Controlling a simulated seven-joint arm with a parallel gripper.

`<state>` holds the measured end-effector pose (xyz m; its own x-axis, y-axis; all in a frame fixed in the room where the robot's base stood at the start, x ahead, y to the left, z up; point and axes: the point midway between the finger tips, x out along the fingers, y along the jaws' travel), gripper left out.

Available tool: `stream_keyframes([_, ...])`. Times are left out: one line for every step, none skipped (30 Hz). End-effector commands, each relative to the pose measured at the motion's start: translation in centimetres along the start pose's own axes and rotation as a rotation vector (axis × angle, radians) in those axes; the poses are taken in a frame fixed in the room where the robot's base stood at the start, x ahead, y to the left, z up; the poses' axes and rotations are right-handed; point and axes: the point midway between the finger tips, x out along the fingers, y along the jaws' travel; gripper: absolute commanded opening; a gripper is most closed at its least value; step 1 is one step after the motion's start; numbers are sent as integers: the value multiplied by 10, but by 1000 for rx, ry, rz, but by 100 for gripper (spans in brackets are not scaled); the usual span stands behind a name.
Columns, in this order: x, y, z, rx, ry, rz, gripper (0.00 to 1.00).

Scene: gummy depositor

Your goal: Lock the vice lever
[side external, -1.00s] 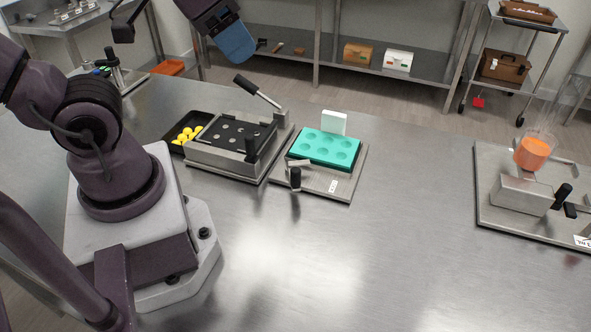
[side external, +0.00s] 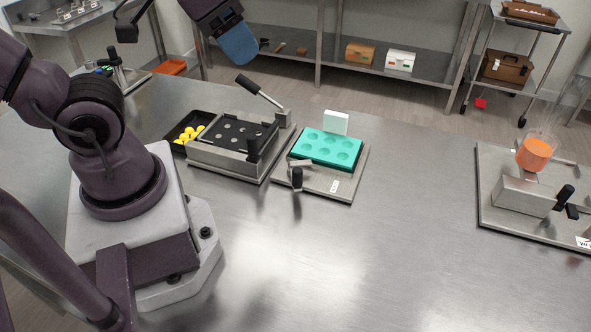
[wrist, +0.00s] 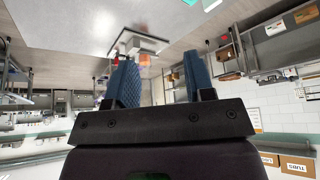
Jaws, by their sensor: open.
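A teal mould (side external: 327,147) with round cavities lies on a metal vice plate (side external: 340,186), in front of an upright white block (side external: 336,122). The vice lever (side external: 297,179), with a black handle, stands at the plate's front left corner, by a small metal bar near the mould. My gripper (side external: 238,44) is high at the top of the side view, up and left of the vice and well apart from it; only a blue fingertip shows clearly. In the wrist view my gripper (wrist: 161,70) has its two blue fingers spread, with nothing between them.
Left of the vice stands a metal fixture (side external: 228,160) with a perforated black top and a raised long-handled lever (side external: 258,91). A black tray of yellow balls (side external: 186,136) is beside it. A depositor with an orange-filled cup (side external: 534,153) stands right. The front table is clear.

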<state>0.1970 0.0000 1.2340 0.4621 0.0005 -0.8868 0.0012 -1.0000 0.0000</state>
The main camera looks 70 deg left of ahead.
Motion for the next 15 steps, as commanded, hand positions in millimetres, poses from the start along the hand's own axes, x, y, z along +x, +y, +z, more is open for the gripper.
stream_keyframes([6,0,1,-2,-28,-1,49])
stream_keyframes([10,-1,2,-4,-49,-1,49])
stream_keyframes([16,-1,2,-6,-83,-1,49])
stream_keyframes([22,-2,2,-9,-113,-2,49])
stream_keyframes([29,-2,2,-12,-144,-2,49])
stream_keyframes([39,-3,2,-17,-189,-2,49])
stream_keyframes([47,-4,2,-23,-222,-3,49])
stream_keyframes([56,-5,1,-30,-253,-3,49])
stream_keyframes([67,-6,0,-40,-293,-5,49])
stream_keyframes([76,-7,0,-47,-322,-6,49])
stream_keyframes([85,-8,-1,-55,-349,-7,49])
stream_keyframes([97,-9,-1,-67,-383,-9,49])
stream_keyframes([107,-10,-1,-75,-408,-11,49])
stream_keyframes([116,-11,-1,-85,-430,-14,49])
stream_keyframes([128,-12,0,-97,-458,-18,49])
